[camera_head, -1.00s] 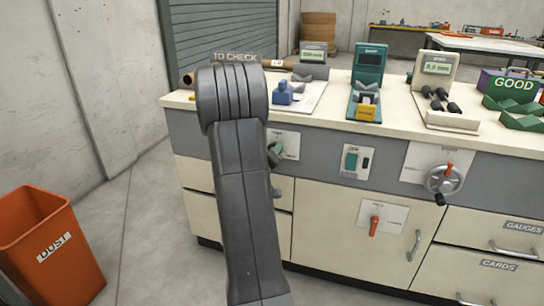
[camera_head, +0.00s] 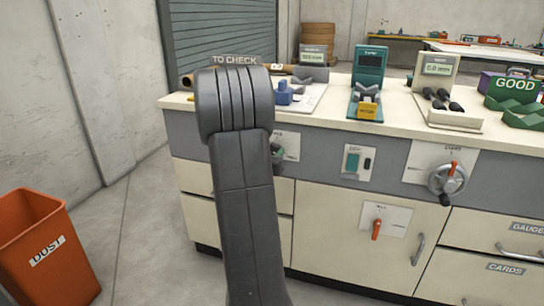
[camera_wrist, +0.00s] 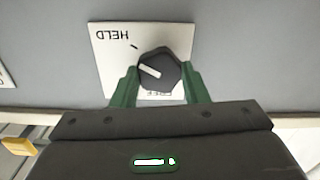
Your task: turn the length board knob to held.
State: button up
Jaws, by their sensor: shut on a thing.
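The length board knob (camera_wrist: 158,70) is dark with a white pointer bar, on a white plate (camera_wrist: 112,60) in the wrist view. The plate reads HELD, upside down in this view, with a short tick mark beside it. The pointer bar slants up and left, close to the tick but not in line with it. A lower label is mostly hidden by the knob and fingers. My gripper (camera_wrist: 158,82) has its green fingers shut on the knob, one on each side. In the head view, my arm hides much of the plate (camera_head: 291,142).
Right of the plate, the cabinet front has a switch panel (camera_head: 356,162), an orange-handled knob (camera_head: 376,229) and a crank wheel (camera_head: 447,179). Gauges and trays stand on the bench top (camera_head: 400,118). An orange dust bin (camera_head: 45,250) stands on the floor at left.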

jog(key=shift+f, duration=0.15)
dwell(0.3)
jog(key=o, duration=1)
jog(key=shift+c, duration=0.2)
jog(key=p+v, duration=0.2)
jog(key=v, duration=1.2)
jog(key=shift+p, duration=0.3)
jog(key=shift+w+d, duration=0.1)
jog(key=shift+w, duration=0.1)
jog(key=b+x, duration=0.2)
jog(key=x, duration=1.1)
jog(key=shift+w+b, duration=0.3)
